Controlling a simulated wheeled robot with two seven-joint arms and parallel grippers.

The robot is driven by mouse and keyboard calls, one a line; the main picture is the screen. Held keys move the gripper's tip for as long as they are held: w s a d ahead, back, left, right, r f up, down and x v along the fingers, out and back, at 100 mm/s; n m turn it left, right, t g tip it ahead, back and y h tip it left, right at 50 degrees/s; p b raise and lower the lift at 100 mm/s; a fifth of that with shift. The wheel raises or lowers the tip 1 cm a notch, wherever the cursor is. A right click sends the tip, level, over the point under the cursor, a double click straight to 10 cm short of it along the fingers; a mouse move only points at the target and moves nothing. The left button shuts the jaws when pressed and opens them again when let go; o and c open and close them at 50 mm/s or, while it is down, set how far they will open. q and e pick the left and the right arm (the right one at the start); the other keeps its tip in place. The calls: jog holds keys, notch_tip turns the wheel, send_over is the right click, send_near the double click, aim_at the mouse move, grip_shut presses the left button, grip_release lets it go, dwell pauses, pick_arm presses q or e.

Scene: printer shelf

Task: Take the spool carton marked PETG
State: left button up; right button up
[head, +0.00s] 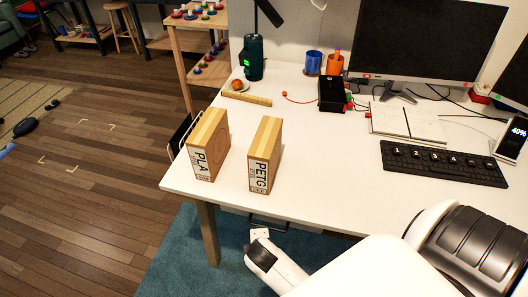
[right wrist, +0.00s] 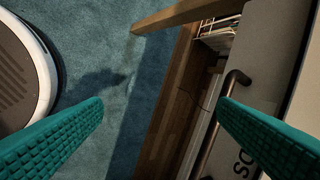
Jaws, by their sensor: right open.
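The PETG carton (head: 265,155) stands upright on the white desk near its front edge, its white label facing the front. A similar PLA carton (head: 208,145) stands to its left with a gap between them. My right arm comes in from the lower right of the head view and ends below the desk's front edge, lower than the PETG carton. In the right wrist view my right gripper (right wrist: 160,105) is open, with two teal ribbed fingers wide apart and nothing between them. Neither carton shows in that view. My left gripper is not in view.
The white desk (head: 310,200) has bare room right of the PETG carton. A keyboard (head: 443,164), notebook (head: 407,121) and monitor (head: 425,40) stand farther right. A dark handle (right wrist: 222,120) is near my right finger.

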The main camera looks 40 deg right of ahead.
jog(key=w+d+r+n+t+h, duration=0.1)
jog(key=w+r+n+h, duration=0.1)
jog(key=w+r+n, duration=0.35)
jog(key=w+d+r+n+t+h, duration=0.1)
jog(key=w+r+n+t, duration=0.1)
jog(key=r, duration=0.6)
jog(key=n+h+p, duration=0.1)
jog(key=n+h, duration=0.3)
jog(key=n, duration=0.2)
send_near(265, 136)
jog(key=shift+w+d+f+n+t+h, duration=0.3)
jog(key=shift+w+d+f, duration=0.35)
jog(key=shift+d+f, duration=0.25)
jog(key=x, duration=0.5)
jog(key=shift+w+d+f+p, duration=0.15)
jog(key=shift+d+p, duration=0.05)
jog(key=shift+p, duration=0.15)
grip_shut()
